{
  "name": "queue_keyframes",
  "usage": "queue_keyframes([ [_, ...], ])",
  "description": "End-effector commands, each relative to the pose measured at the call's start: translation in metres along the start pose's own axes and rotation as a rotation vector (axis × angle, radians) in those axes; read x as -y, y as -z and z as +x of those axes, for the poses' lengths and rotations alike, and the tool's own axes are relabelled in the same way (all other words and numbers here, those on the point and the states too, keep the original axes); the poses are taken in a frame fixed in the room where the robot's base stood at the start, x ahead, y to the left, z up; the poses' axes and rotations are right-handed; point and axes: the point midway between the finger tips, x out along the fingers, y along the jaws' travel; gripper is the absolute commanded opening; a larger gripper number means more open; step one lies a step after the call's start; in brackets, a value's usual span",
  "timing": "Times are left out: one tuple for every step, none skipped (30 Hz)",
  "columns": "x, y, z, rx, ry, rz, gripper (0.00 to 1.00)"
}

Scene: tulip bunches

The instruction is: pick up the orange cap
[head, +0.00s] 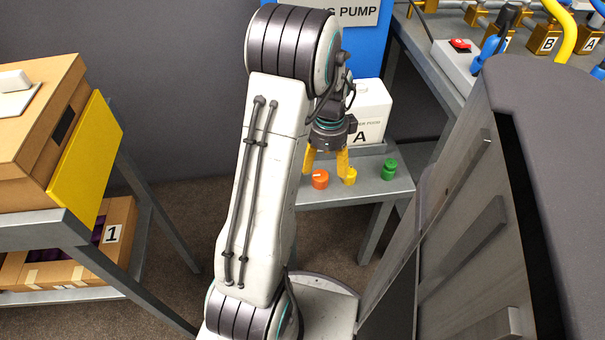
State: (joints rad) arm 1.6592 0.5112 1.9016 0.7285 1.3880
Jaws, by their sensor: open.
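The orange cap (320,179) is a small round cap on the grey side table (371,187), towards its left part. A yellow cap (350,176) stands to its right and a green cap (389,169) further right. My gripper (326,165) has yellow fingers and points down over the table. The fingers are spread, one above and left of the orange cap, the other above or by the yellow cap. I cannot tell the exact height of the fingertips.
A white box marked A (372,110) stands behind the caps, before a blue pump panel (367,50). A shelf with cardboard boxes (38,110) is at the left. A dark cabinet (540,200) fills the right. A bench with valves (450,62) is at the top right.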

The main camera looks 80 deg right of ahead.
Motion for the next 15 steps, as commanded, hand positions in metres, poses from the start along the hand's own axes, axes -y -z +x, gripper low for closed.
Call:
queue_keyframes([
  [0.0,0.0,0.001,0.0,0.0,0.0,0.73],
  [0.0,0.0,0.002,0.0,-0.001,0.0,0.73],
  [0.0,0.0,0.005,0.0,-0.001,0.0,0.73],
  [0.0,0.0,0.007,0.0,-0.001,0.0,0.73],
  [0.0,0.0,0.009,0.0,-0.001,0.0,0.73],
  [0.0,0.0,0.013,0.0,-0.002,0.0,0.73],
  [0.0,0.0,0.015,0.0,-0.003,-0.001,0.73],
  [0.0,0.0,0.018,0.001,-0.003,-0.001,0.73],
  [0.0,0.0,0.021,0.0,-0.002,-0.001,0.73],
  [0.0,0.0,0.022,0.0,-0.001,-0.001,0.73],
  [0.0,0.0,0.023,0.0,-0.001,-0.001,0.73],
  [0.001,0.0,0.024,0.0,0.0,-0.001,0.73],
  [0.001,0.0,0.025,0.0,0.0,-0.001,0.73],
  [0.001,0.0,0.026,0.0,0.0,-0.001,0.73],
  [0.001,0.0,0.029,0.0,-0.001,-0.001,0.73],
])
